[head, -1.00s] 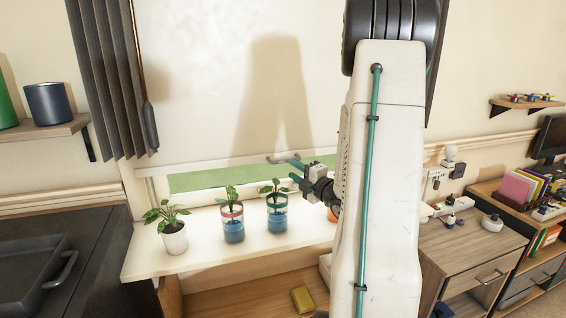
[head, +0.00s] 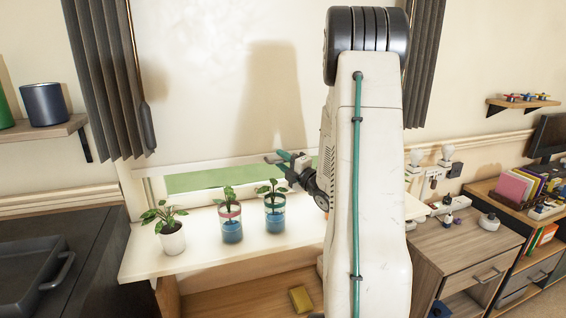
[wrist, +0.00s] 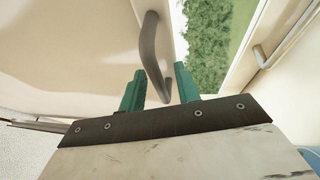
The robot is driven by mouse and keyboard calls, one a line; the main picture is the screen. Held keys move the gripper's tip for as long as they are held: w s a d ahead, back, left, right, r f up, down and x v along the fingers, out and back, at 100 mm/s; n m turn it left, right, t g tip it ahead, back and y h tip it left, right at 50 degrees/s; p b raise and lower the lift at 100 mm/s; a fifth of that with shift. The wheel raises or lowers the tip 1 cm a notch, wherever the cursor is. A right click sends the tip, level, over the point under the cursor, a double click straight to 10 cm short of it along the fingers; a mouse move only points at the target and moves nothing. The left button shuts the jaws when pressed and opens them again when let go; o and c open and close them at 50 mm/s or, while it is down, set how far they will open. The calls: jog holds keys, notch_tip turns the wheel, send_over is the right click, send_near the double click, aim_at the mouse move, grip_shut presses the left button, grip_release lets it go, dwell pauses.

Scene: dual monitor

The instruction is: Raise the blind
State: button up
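The blind (head: 200,90) is a cream sheet covering most of the window, with a strip of green outdoors showing below its lower edge. A small grey handle (head: 272,160) sits at that lower edge. My gripper (head: 283,160) is at the handle, its teal fingers pointing towards the blind. In the wrist view the curved grey handle (wrist: 149,45) runs down to the gap between the two fingers of my gripper (wrist: 160,88). The fingers are apart, with the handle's end between or just beyond them. I cannot tell whether they touch it.
Below the window, a white sill (head: 190,262) carries a plant in a white pot (head: 172,240) and two plants in blue-banded glasses (head: 231,228) (head: 275,217). Dark curtains (head: 108,85) hang at both sides. A wooden cabinet (head: 455,245) stands at the right.

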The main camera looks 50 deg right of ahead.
grip_shut()
jog(key=shift+r, duration=0.1)
